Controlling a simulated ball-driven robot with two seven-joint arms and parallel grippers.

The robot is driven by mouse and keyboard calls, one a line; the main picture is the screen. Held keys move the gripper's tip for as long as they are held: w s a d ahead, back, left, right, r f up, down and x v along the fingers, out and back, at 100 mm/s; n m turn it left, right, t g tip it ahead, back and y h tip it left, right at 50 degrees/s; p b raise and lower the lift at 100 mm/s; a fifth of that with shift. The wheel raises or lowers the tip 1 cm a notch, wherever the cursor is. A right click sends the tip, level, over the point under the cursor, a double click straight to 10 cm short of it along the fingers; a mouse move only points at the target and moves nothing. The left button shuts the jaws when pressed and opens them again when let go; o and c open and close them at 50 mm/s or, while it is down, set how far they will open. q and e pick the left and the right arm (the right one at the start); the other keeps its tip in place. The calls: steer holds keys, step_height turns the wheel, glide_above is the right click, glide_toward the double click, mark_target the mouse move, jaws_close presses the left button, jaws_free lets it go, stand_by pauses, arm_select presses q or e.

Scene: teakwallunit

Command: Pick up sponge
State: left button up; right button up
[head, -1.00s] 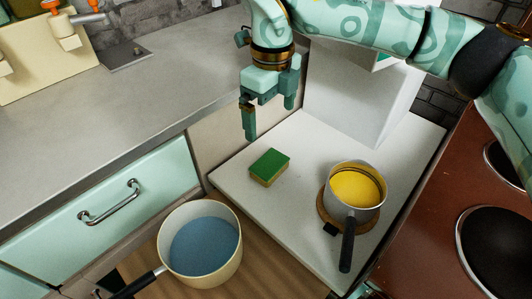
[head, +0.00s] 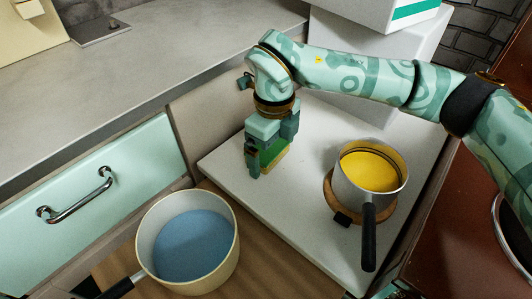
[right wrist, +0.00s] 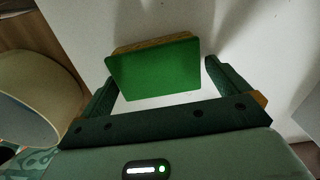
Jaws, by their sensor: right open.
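The sponge (head: 273,153) is a block with a green top and a yellow underside, lying on the white surface. In the head view my right gripper (head: 268,160) is down at it and hides part of it. In the right wrist view the sponge (right wrist: 155,68) lies ahead between the two open fingers of my right gripper (right wrist: 160,80). A gap shows between the sponge and each finger in that view. My left gripper is in no view.
A pot of yellow liquid (head: 371,170) stands on a round wooden board to the right of the sponge. A pan of blue liquid (head: 190,245) stands at the lower left on a wooden surface. White boxes (head: 375,45) stand behind. The white surface (head: 290,215) in front is clear.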

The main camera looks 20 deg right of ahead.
mark_target(273, 148)
steer(key=shift+s, duration=0.1)
steer(key=c, duration=0.9)
steer(key=shift+r+p, duration=0.4)
steer(key=shift+r, duration=0.05)
step_height(273, 148, up, 3)
steer(key=shift+r+p, duration=0.15)
steer(key=shift+p, duration=0.95)
arm_select(q)
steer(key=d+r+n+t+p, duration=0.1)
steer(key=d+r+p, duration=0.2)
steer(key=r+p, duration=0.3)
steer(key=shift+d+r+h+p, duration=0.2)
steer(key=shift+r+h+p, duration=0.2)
steer(key=shift+p, duration=0.1)
arm_select(e)
steer(key=s+a+r, duration=0.1)
steer(key=s+r, duration=0.2)
steer(key=s, duration=0.1)
steer(key=s+a+r, duration=0.1)
steer(key=s+r, duration=0.2)
steer(key=s, duration=0.2)
steer(key=s+r, duration=0.3)
steer(key=s, duration=0.1)
steer(key=shift+s+a, duration=0.35)
steer(key=shift+a, duration=0.05)
steer(key=shift+o, duration=0.4)
steer(key=shift+f, duration=0.1)
